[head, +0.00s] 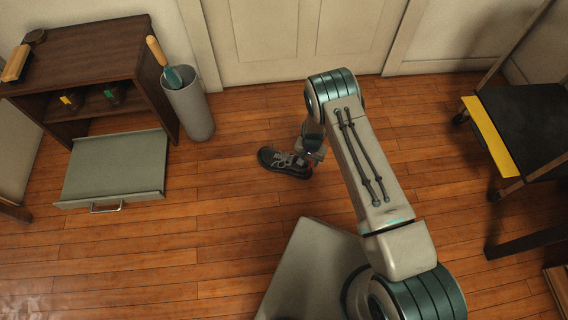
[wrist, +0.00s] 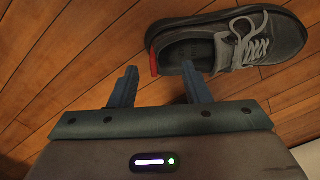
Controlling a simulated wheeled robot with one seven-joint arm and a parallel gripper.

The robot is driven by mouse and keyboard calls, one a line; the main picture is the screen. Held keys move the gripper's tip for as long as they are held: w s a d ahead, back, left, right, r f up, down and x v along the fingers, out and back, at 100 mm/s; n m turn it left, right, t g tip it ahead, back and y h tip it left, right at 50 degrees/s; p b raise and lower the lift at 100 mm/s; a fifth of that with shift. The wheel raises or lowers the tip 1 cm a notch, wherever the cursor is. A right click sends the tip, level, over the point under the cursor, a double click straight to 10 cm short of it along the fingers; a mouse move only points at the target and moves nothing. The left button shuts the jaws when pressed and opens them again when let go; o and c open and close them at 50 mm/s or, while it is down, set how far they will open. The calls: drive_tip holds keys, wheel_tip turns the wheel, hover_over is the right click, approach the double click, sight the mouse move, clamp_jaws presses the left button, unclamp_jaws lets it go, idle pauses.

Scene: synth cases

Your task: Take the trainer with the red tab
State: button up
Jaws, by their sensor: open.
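A dark grey trainer (head: 278,161) with pale laces lies on the wooden floor, sole down, just left of my gripper (head: 308,158). My gripper (wrist: 159,69) is open and empty. Its fingers point at the heel end, with the red tab showing in the gap between the fingertips. The right finger overlaps the shoe's side in the picture; I cannot tell whether it touches.
A brown cabinet (head: 88,52) at the left holds dark items with a yellow tab (head: 67,100) and a green tab (head: 109,93). A grey panel with a handle (head: 112,170) lies before it.

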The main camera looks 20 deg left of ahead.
sight(309, 165)
wheel_tip(309, 165, down, 5)
drive_tip(key=b, duration=0.2)
drive_tip(key=shift+s+d+b, duration=0.1)
drive_tip(key=shift+d+b, duration=0.05)
drive_tip(key=shift+b, duration=0.25)
clamp_jaws()
